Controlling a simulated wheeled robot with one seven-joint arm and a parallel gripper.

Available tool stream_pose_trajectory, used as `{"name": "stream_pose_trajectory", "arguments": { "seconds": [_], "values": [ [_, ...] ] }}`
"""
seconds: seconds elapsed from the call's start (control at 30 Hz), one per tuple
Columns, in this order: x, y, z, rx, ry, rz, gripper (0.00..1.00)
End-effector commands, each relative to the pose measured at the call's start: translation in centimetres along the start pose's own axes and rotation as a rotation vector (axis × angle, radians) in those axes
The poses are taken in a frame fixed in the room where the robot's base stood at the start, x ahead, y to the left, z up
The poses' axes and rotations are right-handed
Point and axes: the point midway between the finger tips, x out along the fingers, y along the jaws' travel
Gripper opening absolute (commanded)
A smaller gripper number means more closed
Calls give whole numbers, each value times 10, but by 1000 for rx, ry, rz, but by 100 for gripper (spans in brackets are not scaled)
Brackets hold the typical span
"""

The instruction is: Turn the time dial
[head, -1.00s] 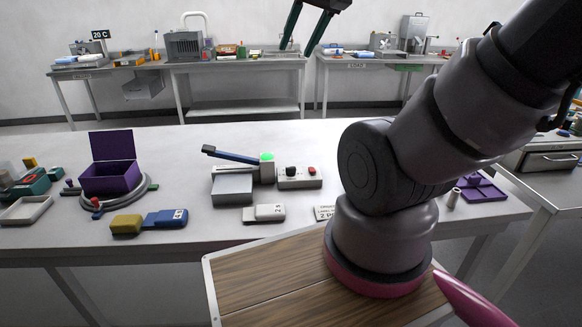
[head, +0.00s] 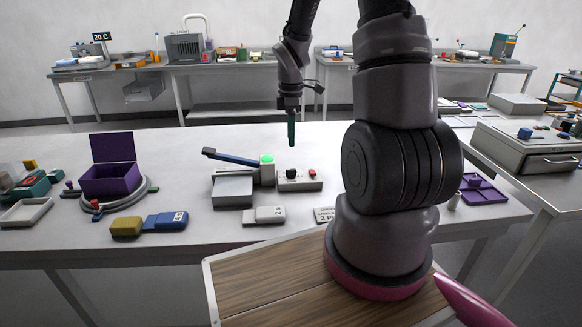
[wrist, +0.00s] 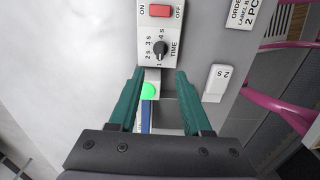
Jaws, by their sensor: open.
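The time dial (wrist: 160,50) is a black knob on a light control box (wrist: 148,14), with TIME and several second marks around it in the wrist view. A red ON/OFF switch (wrist: 160,11) sits beside it. In the head view the dial (head: 291,174) stands on the same box (head: 300,184). My gripper (head: 291,131) points down above the box, its fingers seen edge-on. In the wrist view my gripper (wrist: 158,75) has its two green fingers spread apart and empty, with the dial a little beyond the tips.
A grey device with a blue lever (head: 232,157) and a green light (head: 267,158) stands left of the box. A white block (head: 265,215) marked 2 S lies in front. A purple open box (head: 112,180) is further left. The tabletop behind is clear.

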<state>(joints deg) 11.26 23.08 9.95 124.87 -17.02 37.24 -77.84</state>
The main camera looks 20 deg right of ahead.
Motion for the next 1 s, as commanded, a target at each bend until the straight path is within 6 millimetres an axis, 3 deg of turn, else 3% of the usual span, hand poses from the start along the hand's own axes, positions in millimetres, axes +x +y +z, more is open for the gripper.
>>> {"name": "stream_pose_trajectory", "arguments": {
  "seconds": [0.27, 0.63, 0.8, 1.0],
  "values": [
    [31, 0, 0, -31, -2, -13, 49],
    [97, -1, 0, -28, -2, -12, 49],
    [111, 0, 0, -27, -1, -9, 49],
    [114, 0, 0, -26, -1, -8, 49]
  ]
}}
